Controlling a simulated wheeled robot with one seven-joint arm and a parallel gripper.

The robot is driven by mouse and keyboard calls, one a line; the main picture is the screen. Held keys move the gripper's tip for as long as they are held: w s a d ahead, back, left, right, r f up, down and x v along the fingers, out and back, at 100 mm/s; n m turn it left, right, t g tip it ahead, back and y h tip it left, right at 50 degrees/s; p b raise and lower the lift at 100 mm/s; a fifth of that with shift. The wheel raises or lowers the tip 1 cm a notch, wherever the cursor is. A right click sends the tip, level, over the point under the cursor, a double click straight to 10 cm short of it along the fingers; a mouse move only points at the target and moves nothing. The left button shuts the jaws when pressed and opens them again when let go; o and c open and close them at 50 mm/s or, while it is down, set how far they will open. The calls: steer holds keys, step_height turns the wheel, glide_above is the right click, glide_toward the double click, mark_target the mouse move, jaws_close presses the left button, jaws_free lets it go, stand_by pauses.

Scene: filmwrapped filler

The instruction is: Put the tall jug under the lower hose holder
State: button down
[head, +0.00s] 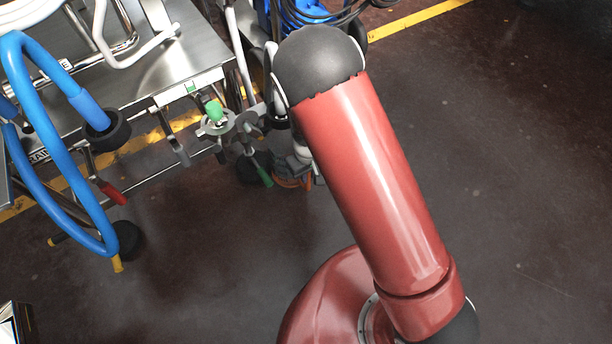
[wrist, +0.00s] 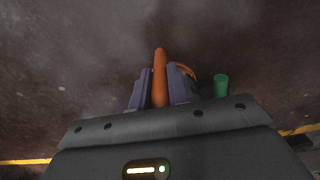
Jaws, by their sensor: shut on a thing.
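My gripper (wrist: 161,80) is shut on an upright orange bar in the wrist view, apparently the handle of the tall jug (wrist: 160,58). A curved orange edge shows behind the right finger; most of the jug's body is hidden. In the head view orange parts of it (head: 291,183) show low beside my arm, which hides my gripper's fingers. I cannot tell whether the jug touches the floor. A green-capped fitting in a round metal holder (head: 215,122) is at the steel table's front edge. I cannot tell which holder is the lower hose holder.
A steel table (head: 185,65) stands upper left, with a blue hose (head: 60,150) looping down from it and a red-handled part (head: 112,192) below. A green-ended rod (head: 265,177) is close to the jug; a green cylinder (wrist: 221,86) shows in the wrist view. Floor at right is clear.

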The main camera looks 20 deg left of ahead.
steer(key=shift+w+a+f, duration=0.1)
steer(key=shift+w+a, duration=0.25)
steer(key=shift+a, duration=0.05)
steer(key=shift+f+b, duration=0.5)
steer(key=shift+f, duration=1.25)
steer(key=c, duration=1.3)
jaws_free()
steer(key=shift+c, duration=0.2)
